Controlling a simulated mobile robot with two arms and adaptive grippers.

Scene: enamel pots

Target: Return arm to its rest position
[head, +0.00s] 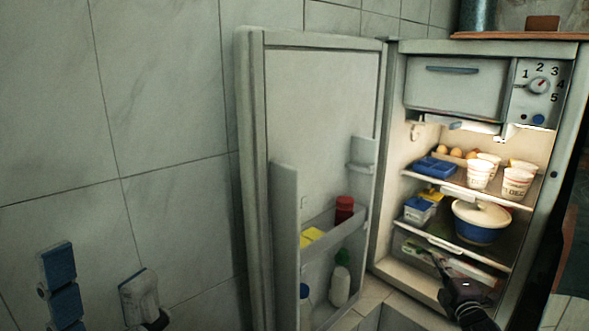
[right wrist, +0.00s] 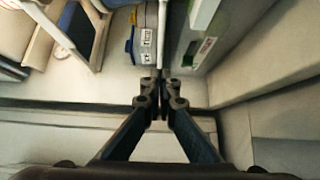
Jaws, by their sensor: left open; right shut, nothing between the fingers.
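My right gripper (head: 434,258) reaches up from the lower right in the head view, in front of the open fridge's lowest compartment. Its fingers are together and empty in the right wrist view (right wrist: 160,80). A blue pot with a cream lid (head: 480,222) stands upright on the lower shelf, above and to the right of the gripper's tips. I cannot tell how close the fingertips are to the shelf or the items behind them.
The fridge door (head: 320,130) stands wide open to the left, with bottles in its racks. The upper shelf holds a blue tray (head: 436,168), eggs and white cups (head: 517,184).

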